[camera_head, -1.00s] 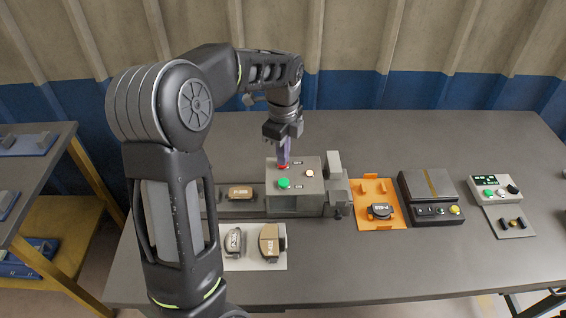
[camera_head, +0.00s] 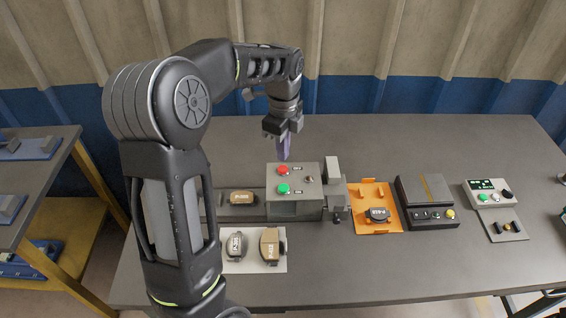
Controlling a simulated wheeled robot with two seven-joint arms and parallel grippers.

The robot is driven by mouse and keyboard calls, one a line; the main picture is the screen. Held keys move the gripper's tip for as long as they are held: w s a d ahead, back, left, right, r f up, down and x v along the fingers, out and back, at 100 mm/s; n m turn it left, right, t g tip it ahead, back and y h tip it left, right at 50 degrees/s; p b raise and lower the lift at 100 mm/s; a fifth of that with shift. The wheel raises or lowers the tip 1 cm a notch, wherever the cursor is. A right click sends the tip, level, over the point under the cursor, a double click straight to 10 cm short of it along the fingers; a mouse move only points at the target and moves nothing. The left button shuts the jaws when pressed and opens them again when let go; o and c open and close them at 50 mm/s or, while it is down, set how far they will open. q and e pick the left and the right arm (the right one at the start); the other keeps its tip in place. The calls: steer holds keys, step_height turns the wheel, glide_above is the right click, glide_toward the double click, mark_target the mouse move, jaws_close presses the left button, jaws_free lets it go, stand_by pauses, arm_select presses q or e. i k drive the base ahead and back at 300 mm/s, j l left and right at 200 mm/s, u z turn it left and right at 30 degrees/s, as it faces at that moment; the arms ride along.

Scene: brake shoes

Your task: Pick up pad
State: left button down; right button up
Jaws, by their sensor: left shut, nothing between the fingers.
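Several brake pads are in the head view. A brown pad (camera_head: 242,198) lies on the grey rail left of the grey machine box (camera_head: 305,194). A grey pad (camera_head: 236,245) and a larger tan pad (camera_head: 270,246) lie on a white sheet (camera_head: 256,266) in front. A dark round pad (camera_head: 378,215) sits on the orange fixture (camera_head: 368,193). My left gripper (camera_head: 284,155) points down, shut and empty, just above and behind the red button (camera_head: 283,170) on the box. My right gripper is not in view.
A grey scale-like device (camera_head: 425,193) with buttons and a control panel (camera_head: 489,192) with a green display stand at the right. A side shelf (camera_head: 40,170) stands at the left. The table's back and front right are clear.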

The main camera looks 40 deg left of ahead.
mark_target(241, 197)
steer(key=k+l, duration=0.8)
steer(key=l, duration=0.1)
